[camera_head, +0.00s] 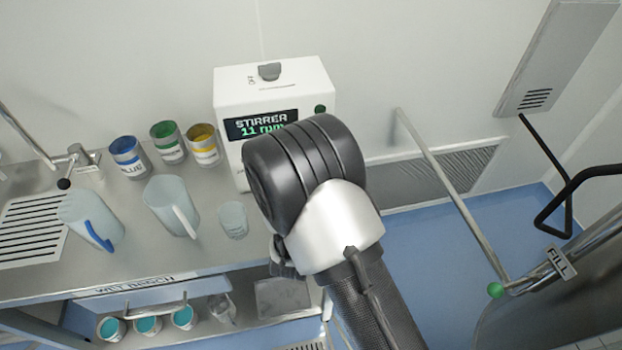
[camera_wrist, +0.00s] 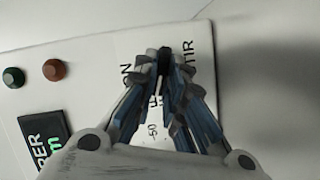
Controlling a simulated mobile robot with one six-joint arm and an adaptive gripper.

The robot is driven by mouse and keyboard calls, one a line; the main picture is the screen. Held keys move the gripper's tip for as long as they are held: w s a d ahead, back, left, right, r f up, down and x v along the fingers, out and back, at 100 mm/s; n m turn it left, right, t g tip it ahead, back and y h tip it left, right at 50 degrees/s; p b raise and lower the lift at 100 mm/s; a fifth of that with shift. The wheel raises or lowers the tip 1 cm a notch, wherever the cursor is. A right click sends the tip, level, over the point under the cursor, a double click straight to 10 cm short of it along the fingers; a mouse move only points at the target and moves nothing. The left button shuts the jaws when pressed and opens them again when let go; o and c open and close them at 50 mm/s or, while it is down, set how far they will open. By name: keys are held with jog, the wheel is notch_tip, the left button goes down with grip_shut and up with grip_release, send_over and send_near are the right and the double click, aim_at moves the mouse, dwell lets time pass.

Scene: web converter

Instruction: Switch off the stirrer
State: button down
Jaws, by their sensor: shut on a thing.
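The stirrer is a white box (camera_head: 310,75) standing on the bench against the wall. Its display (camera_head: 262,124) reads "STIRRER 11 rpm" in green and is partly covered by my arm. Letters reading ON and STIR show beside the fingers. Which way the switch points cannot be told. In the head view, my wrist hides the fingers and switch.
A green button (camera_wrist: 13,77) and a red button (camera_wrist: 55,69) sit beside the display (camera_wrist: 42,140). A grey knob (camera_head: 269,71) is on the box's top. Paint cans (camera_head: 168,142), jugs (camera_head: 172,206) and a cup (camera_head: 233,220) stand left. A pipe (camera_head: 450,190) is right.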

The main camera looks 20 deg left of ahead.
jog(key=shift+f+n+t+b, duration=0.2)
jog(key=shift+n+t+b, duration=0.6)
jog(key=shift+n, duration=0.9)
jog(key=c, duration=1.7)
grip_release()
jog(key=shift+o, duration=0.2)
jog(key=s, duration=0.4)
jog(key=s+d, duration=0.1)
jog(key=s, duration=0.7)
jog(key=shift+d, duration=0.4)
jog(key=shift+w, duration=0.1)
